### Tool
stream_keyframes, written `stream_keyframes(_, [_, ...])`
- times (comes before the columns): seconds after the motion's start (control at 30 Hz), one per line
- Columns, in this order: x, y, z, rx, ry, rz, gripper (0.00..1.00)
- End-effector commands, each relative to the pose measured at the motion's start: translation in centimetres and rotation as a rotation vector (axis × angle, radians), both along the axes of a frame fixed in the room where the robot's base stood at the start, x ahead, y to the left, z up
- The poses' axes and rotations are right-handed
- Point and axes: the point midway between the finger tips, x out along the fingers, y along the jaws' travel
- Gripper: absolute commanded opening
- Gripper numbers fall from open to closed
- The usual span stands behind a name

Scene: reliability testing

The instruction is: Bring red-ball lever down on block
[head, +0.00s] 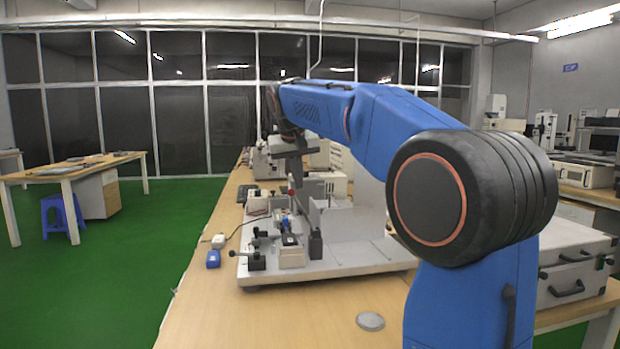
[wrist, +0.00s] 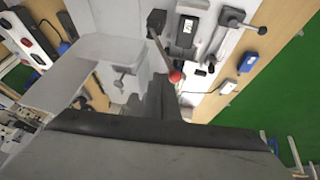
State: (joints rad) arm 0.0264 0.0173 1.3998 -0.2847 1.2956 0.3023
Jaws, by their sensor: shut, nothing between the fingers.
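The lever's red ball (head: 291,191) sits at the upper end of a thin rod that leans up and left from a black base (head: 315,243). In the wrist view the red ball (wrist: 175,76) is just beyond my gripper's fingers (wrist: 160,98), slightly right of them. My gripper (head: 295,178) is shut and empty, pointing down close to the ball; I cannot tell whether they touch. A block-like dark device with a white label (wrist: 187,29) lies beside the lever base, and it also shows in the head view (head: 290,240). The raised lever is apart from it.
The fixture stands on a light grey plate (head: 350,262) on the wooden table. An upright grey panel (head: 355,222) stands right. The front table is clear except a grey disc (head: 370,321).

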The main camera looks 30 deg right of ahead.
Motion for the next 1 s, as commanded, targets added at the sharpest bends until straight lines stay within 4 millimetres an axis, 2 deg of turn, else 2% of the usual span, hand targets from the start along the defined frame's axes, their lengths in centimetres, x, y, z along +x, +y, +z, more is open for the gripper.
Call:
stream_keyframes(0.03, [0.2, 0.9, -0.3, -0.032, 0.011, 0.006, 0.00])
stream_keyframes(0.47, [1.6, 5.7, -3.1, -0.331, 0.098, 0.005, 0.00])
stream_keyframes(0.8, [2.7, 9.4, -7.3, -0.630, 0.185, 0.005, 0.00])
stream_keyframes(1.0, [3.1, 10.9, -10.1, -0.802, 0.234, 0.003, 0.00])
